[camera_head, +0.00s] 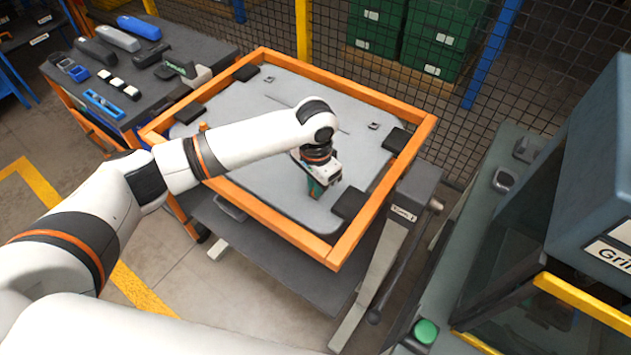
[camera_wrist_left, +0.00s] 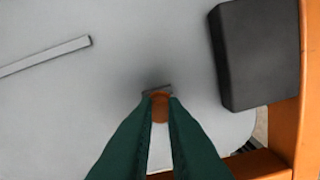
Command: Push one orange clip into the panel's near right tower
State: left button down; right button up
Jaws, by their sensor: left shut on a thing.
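The grey door panel (camera_head: 262,105) lies flat inside an orange frame. My left gripper (camera_head: 314,196) is low over the panel's near right part. In the left wrist view its green fingers (camera_wrist_left: 160,104) are shut on an orange clip (camera_wrist_left: 160,106). The clip is directly at a small dark tower (camera_wrist_left: 157,88) on the panel, mostly hidden by the clip and fingers. I cannot tell how deep the clip sits in the tower. Two other small towers show on the panel, one at the far side (camera_head: 269,79) and one at the right (camera_head: 374,125). My right gripper is not in view.
The orange frame (camera_head: 420,140) rims the panel, with black pads on it; one pad (camera_wrist_left: 255,55) is close to my left fingers. A dark bench (camera_head: 60,75) with tools stands at the left. A grey machine (camera_head: 590,180) stands at the right.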

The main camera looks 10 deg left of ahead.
pick_arm(q)
jog(key=c, duration=1.4)
grip_release()
jog(key=shift+r, duration=0.1)
notch_tip(320, 180, up, 12)
jog(key=b, duration=0.1)
jog(key=shift+b, duration=0.35)
